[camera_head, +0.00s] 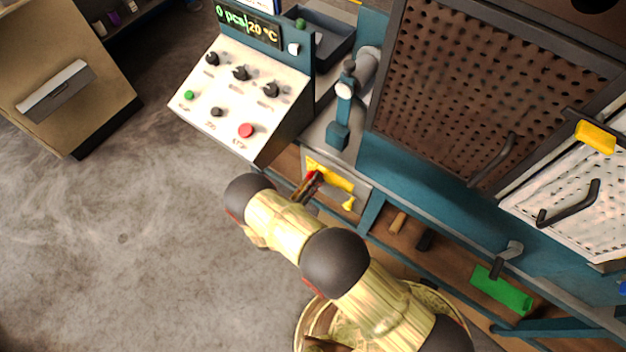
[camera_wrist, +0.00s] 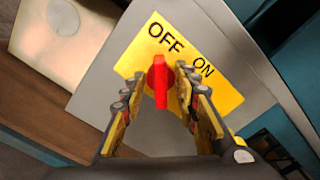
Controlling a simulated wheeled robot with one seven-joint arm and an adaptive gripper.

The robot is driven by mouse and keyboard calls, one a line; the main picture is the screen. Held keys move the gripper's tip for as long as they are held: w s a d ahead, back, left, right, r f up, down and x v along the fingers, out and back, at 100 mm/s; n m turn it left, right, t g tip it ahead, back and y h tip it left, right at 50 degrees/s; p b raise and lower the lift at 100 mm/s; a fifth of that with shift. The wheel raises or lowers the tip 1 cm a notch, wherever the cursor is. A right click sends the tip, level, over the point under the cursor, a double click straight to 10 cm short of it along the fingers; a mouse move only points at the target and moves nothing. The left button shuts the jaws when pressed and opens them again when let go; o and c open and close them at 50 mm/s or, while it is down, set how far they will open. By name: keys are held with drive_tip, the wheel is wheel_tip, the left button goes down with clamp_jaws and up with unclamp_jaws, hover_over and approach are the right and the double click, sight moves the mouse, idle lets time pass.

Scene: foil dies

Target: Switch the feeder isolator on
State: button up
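The feeder isolator is a grey box (camera_wrist: 105,92) with a yellow plate (camera_wrist: 215,85) marked OFF and ON. A red knob (camera_wrist: 160,70) stands out from the plate, its upper end toward the OFF mark in the wrist view. My gripper (camera_wrist: 161,84) is open, with one finger on each side of the knob and visible gaps between. In the head view the yellow plate (camera_head: 331,174) shows low on the bench front, and my gripper (camera_head: 310,184) reaches it from the lower left, hiding the knob's details.
A sloped control panel (camera_head: 232,100) with knobs and buttons stands to the upper left of the isolator. A small yellow handle (camera_head: 349,203) sits just below the plate. A perforated door (camera_head: 480,85) is to the right. Bare floor (camera_head: 110,230) lies to the left.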

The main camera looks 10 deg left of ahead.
drive_tip(key=shift+w+d, duration=0.15)
drive_tip(key=shift+w, duration=0.25)
drive_tip(key=shift+c, duration=0.3)
clamp_jaws()
